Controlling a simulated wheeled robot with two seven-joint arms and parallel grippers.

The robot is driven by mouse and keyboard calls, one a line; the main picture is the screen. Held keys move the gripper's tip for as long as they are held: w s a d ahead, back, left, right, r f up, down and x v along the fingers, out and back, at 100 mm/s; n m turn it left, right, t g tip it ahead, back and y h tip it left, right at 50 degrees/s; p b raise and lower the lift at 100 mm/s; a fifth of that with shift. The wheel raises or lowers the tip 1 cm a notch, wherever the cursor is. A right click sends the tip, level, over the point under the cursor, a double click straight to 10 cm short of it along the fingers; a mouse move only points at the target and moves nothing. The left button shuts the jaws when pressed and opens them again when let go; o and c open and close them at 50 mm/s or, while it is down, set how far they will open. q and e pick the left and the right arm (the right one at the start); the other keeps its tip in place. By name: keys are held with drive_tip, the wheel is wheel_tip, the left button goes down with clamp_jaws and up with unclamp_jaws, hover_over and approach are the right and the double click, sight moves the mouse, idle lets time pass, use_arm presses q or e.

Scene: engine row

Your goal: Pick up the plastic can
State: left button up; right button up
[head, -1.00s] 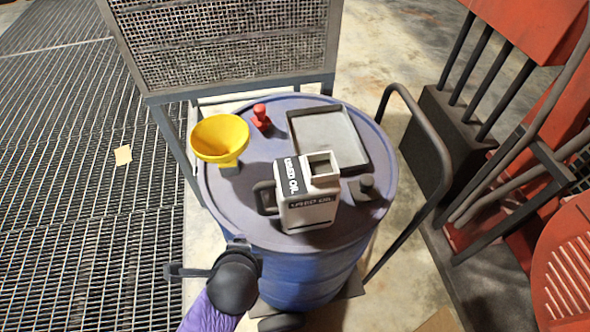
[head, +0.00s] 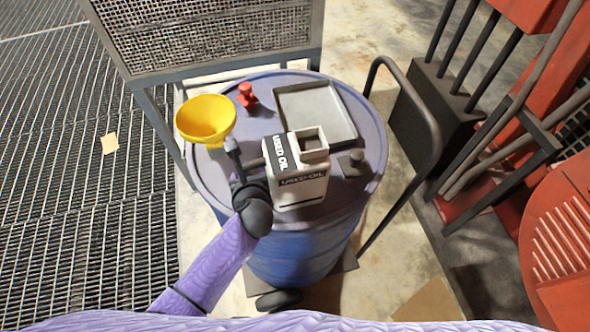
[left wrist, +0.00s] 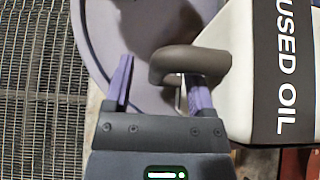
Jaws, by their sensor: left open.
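The plastic can (head: 303,191) is white with a dark "USED OIL" band and stands upright on a blue drum (head: 345,205). Its dark handle is on its left side. In the left wrist view the can (left wrist: 238,75) fills the right side, and its grey handle (left wrist: 190,58) reaches in from it. My left gripper (head: 247,160) is at the can's left side, by the handle. In the left wrist view the open left gripper (left wrist: 160,88) has its right finger at the handle, which partly hides that finger. Whether they touch cannot be told. My right gripper is out of view.
On the drum top are a yellow funnel (head: 205,118), a red fitting (head: 247,95), a grey tray (head: 318,112) and a dark cap (head: 352,161). A dark handrail (head: 432,130) curves along the right. A mesh-sided frame (head: 215,40) stands behind.

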use_arm(q)
clamp_jaws()
idle(1.4)
